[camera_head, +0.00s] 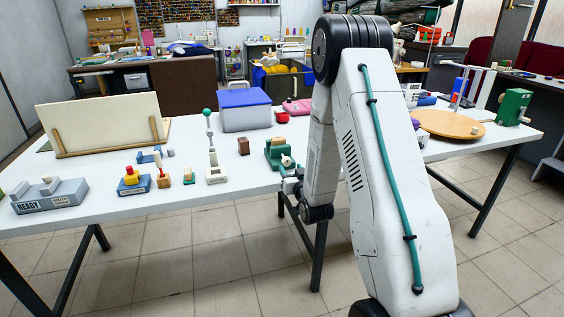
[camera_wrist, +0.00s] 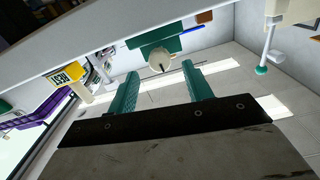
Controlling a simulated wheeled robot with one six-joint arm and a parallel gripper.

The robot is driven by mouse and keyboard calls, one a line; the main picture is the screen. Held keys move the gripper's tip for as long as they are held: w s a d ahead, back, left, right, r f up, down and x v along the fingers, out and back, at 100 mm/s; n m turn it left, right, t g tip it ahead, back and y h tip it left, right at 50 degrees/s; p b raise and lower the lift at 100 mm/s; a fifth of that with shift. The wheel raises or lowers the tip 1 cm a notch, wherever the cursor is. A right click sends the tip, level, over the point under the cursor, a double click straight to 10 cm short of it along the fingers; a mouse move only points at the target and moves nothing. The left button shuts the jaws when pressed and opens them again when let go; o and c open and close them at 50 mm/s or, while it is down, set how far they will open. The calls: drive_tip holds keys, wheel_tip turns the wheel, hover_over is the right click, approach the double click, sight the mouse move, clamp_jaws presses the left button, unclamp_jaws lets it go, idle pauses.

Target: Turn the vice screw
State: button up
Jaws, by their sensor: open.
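The green vice (camera_head: 278,150) stands near the front edge of the white table, just left of my arm. In the wrist view, the vice (camera_wrist: 152,45) is at the top centre. Its screw end, a pale round knob (camera_wrist: 160,60), faces my gripper (camera_wrist: 160,70). My gripper is open, with one teal finger on each side of the knob's line. The knob appears centred at the fingertips; I cannot tell whether they reach around it. No contact shows. In the head view, my arm hides most of the gripper.
A round wooden board (camera_head: 448,125) lies to the right. Floor in front is clear.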

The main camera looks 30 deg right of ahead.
sight(287, 163)
drive_tip(key=x, duration=0.7)
drive_tip(key=shift+w+d, duration=0.1)
drive_tip(key=shift+w, duration=0.15)
drive_tip(key=c, duration=1)
